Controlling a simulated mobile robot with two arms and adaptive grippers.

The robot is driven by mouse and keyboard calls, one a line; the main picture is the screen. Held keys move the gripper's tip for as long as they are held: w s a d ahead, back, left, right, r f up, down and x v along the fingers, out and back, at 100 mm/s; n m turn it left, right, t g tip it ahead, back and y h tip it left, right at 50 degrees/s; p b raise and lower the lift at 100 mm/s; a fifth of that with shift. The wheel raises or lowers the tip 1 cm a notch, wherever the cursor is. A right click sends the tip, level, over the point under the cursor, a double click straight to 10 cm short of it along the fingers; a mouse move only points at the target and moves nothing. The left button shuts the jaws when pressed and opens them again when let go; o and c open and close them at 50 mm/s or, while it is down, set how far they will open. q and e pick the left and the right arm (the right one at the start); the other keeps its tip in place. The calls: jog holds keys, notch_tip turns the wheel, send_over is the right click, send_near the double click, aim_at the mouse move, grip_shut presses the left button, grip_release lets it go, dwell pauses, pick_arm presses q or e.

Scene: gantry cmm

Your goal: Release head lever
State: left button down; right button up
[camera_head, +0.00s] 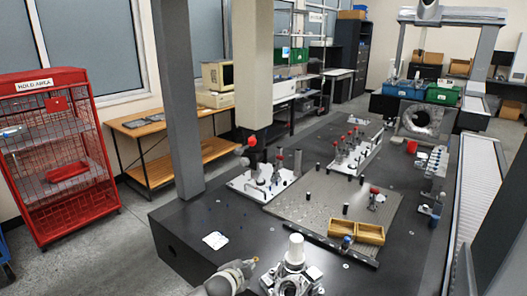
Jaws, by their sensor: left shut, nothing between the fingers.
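My left gripper (250,266) is at the bottom centre, low over the near part of the dark table (203,222). It is shut and empty, apart from the fixtures. I cannot tell which part is the head lever. A smaller red-topped post (374,192) stands on the grey perforated plate (326,208). My right gripper does not show.
A metal part with a white cylindrical top (295,248) stands right of my gripper. A wooden tray (370,233) and dark bar (322,246) lie beyond it. A grey column (181,100) rises at the table's left. Several small parts line the right edge (434,185).

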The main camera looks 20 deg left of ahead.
aim_at(253, 135)
pick_arm(q)
jog(key=w+d+r+m+t, duration=0.1)
jog(key=w+r+m+t, duration=0.1)
jog(key=r, duration=0.8)
jog(key=w+d+r+m+t, duration=0.1)
jog(key=w+d+r+m, duration=0.15)
jog(key=r, duration=0.75)
jog(key=s+d+r+m+t, duration=0.1)
jog(key=s+r, duration=0.1)
jog(key=r, duration=0.7)
jog(key=s+d+r+m+t+h+b, duration=0.1)
jog(key=s+d+r+m+t, duration=0.1)
jog(key=r, duration=0.7)
jog(key=shift+s+r+t+b, duration=0.3)
jog(key=shift+r, duration=0.1)
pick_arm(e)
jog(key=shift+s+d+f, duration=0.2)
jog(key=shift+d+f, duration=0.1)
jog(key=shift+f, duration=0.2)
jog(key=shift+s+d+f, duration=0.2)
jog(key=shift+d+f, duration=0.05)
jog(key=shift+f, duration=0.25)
pick_arm(q)
jog(key=shift+w, duration=0.1)
